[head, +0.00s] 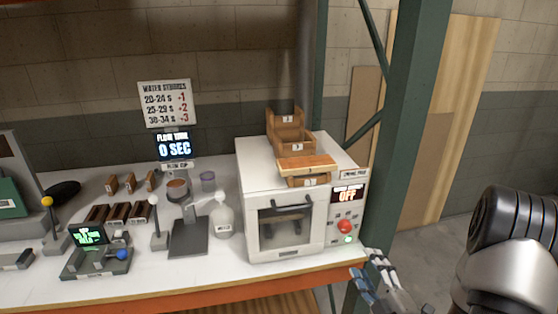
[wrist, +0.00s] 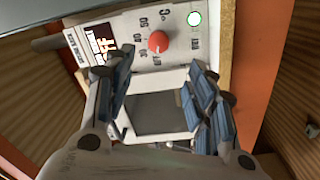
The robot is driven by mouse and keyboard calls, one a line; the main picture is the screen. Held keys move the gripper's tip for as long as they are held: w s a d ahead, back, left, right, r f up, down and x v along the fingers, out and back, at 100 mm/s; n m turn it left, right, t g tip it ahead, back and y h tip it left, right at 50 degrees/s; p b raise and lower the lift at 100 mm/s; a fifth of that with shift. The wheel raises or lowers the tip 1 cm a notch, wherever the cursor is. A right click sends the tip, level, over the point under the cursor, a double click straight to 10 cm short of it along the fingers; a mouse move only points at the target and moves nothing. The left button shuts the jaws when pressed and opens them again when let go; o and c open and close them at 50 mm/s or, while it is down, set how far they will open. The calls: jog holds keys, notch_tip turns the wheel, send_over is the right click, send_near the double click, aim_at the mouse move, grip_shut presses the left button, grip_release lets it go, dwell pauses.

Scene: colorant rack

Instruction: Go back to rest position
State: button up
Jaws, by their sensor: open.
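My gripper (head: 375,270) is at the lower right of the head view, just beyond the right front corner of the worktop, with my arm coming in from the right. In the wrist view my gripper (wrist: 160,95) has its blue-padded fingers spread apart, with nothing held between them. The white oven (head: 254,170) stands up and left of my gripper in the head view, its door closed. Its display (head: 348,195) reads OFF. The red knob (wrist: 158,42) and lit green lamp (wrist: 194,19) show beyond my fingers in the wrist view.
Wooden holders (head: 290,135) sit on the oven. The white worktop (head: 190,277) carries a grey stand (head: 188,238), a clear bottle (head: 223,222), wooden blocks and other devices at left. A green rack post (head: 412,110) rises behind my gripper. Open floor (head: 440,240) lies right.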

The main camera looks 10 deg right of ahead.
jog(key=a+r+m+g+h, duration=0.35)
jog(key=r+m+g, duration=0.25)
jog(key=r+g, duration=0.2)
jog(key=s+a+r+m+g+y, duration=0.1)
jog(key=s+a+m+g, duration=0.1)
jog(key=s+a, duration=0.2)
jog(key=s+a+r+m+g+y, duration=0.1)
jog(key=s+a, duration=0.4)
jog(key=s, duration=0.5)
jog(key=s+a+r+m+g+y, duration=0.1)
jog(key=s+a+r+m+g, duration=0.1)
jog(key=s, duration=0.5)
jog(key=a+r+m, duration=0.1)
jog(key=a+m, duration=0.1)
jog(key=shift+s+a+m+g, duration=0.25)
jog(key=shift+s+m+g, duration=0.05)
jog(key=shift+s+m, duration=0.1)
